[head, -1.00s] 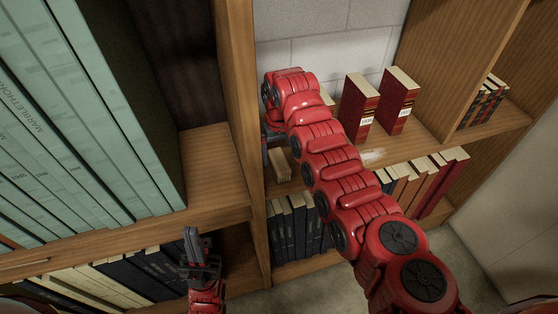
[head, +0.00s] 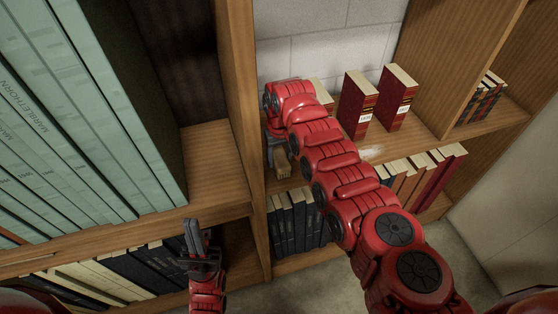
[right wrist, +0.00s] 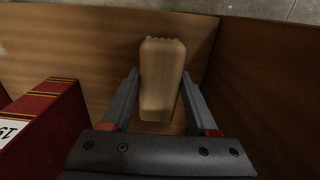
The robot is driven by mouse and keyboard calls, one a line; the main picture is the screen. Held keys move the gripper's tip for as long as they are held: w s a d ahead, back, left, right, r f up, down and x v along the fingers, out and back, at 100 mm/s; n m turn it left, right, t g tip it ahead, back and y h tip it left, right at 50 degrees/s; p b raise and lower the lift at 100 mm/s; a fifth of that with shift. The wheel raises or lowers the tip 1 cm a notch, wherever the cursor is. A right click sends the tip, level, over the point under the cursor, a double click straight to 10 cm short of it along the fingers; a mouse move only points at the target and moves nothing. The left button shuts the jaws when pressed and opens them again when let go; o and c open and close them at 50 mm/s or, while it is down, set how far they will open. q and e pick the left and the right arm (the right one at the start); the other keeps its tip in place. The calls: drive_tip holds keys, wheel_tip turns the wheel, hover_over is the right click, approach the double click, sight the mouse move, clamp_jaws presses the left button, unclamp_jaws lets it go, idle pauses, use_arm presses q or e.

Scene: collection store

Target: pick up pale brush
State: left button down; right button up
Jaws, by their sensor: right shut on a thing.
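The pale brush (head: 283,166) is a light wooden block over the middle shelf, near the upright divider in the head view. In the right wrist view the brush (right wrist: 161,78) stands between the two fingers, its ridged end away from me. My right gripper (head: 277,153) points down and is shut on it; the gripper also shows in the right wrist view (right wrist: 160,100). I cannot tell whether the brush is clear of the shelf. My left gripper (head: 195,241) is low in front of the left bay, away from the brush; its jaw gap is unclear.
Two red books (head: 358,105) (head: 397,98) stand right of my right arm on the same shelf (head: 410,140). A wooden divider (head: 239,120) is close on the left. Dark books (head: 292,225) fill the shelf below. Tall green volumes (head: 80,110) fill the left bay.

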sight(280, 158)
drive_tip(key=shift+c, duration=1.3)
wheel_tip(280, 158, up, 9)
drive_tip(key=b, duration=0.4)
drive_tip(key=shift+r, duration=0.5)
